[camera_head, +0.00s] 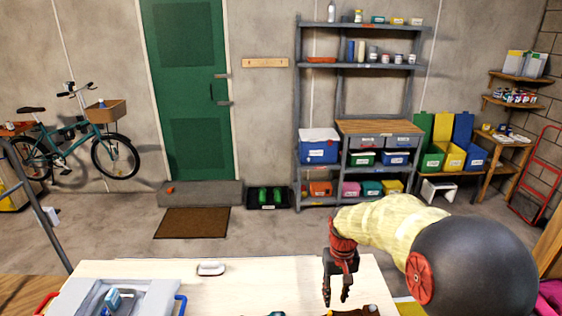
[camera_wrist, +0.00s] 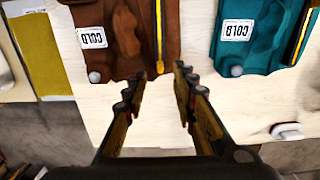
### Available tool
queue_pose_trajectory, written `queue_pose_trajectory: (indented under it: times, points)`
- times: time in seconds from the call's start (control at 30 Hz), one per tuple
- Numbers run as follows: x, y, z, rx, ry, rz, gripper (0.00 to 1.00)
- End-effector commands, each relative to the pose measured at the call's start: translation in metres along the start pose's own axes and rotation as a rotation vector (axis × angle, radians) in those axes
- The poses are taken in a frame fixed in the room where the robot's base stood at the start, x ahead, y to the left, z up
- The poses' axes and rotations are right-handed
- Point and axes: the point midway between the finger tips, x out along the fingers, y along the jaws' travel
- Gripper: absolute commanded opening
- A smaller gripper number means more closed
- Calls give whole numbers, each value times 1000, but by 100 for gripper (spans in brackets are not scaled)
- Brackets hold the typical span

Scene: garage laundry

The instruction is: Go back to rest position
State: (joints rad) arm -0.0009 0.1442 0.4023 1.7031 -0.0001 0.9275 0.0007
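My gripper (camera_head: 338,290) hangs from my arm over the right part of the pale table (camera_head: 235,272), fingers pointing down. In the wrist view my gripper (camera_wrist: 163,78) has its fingers apart, with only bare tabletop between them. A brown item (camera_wrist: 150,30) with a "COLD" label lies just past the fingertips. A teal item (camera_wrist: 255,35), also labelled "COLD", lies to its right. In the head view the brown item (camera_head: 352,311) and the teal item (camera_head: 277,314) are mostly cut off by the bottom edge.
A grey tray (camera_head: 150,300) with red and blue handles holds a blue item at the table's left. A small white object (camera_head: 211,268) lies near the far edge. Beyond are open concrete floor, a brown mat (camera_head: 193,222), a shelf unit (camera_head: 345,135) and a bicycle (camera_head: 75,145).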

Motion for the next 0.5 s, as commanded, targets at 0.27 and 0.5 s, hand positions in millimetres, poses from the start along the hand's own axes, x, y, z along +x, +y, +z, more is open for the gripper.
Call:
queue_pose_trajectory:
  times: [0.27, 0.5]
  points:
    - [-33, 0, 78, 0, 23, 0, 27]
    - [-78, 0, 148, 0, 133, 0, 27]
